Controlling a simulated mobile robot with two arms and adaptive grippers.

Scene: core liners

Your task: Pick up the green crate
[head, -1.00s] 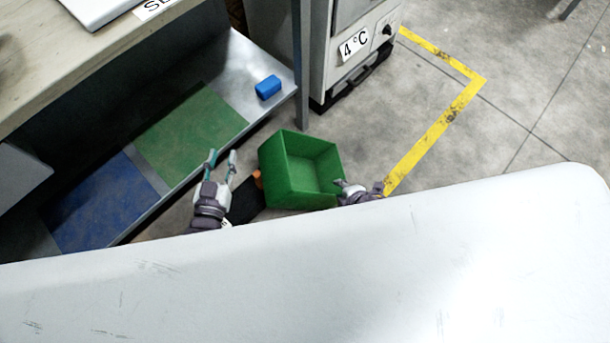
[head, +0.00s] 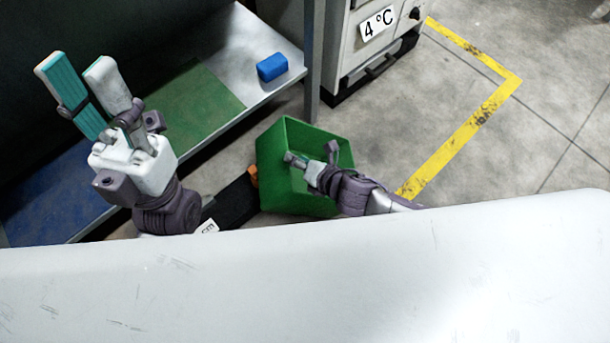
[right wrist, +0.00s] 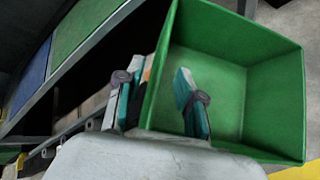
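The green crate (head: 279,190) stands upright and open-topped on the floor beside the low shelf, and its inside looks empty. My right gripper (head: 309,156) is over the crate in the head view. In the right wrist view the crate (right wrist: 272,95) fills the right half. There my right gripper (right wrist: 152,92) is open, with one finger inside the crate and the other outside its near left wall. I cannot tell whether either finger touches the wall. My left gripper (head: 76,70) is open and empty, raised high in front of the shelf, away from the crate.
A low shelf with a green mat (head: 192,112), a blue mat (head: 40,200) and a blue block (head: 272,67) runs along the left. A cabinet marked 4 °C (head: 375,45) stands behind the crate. Yellow tape (head: 465,130) marks open floor at right.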

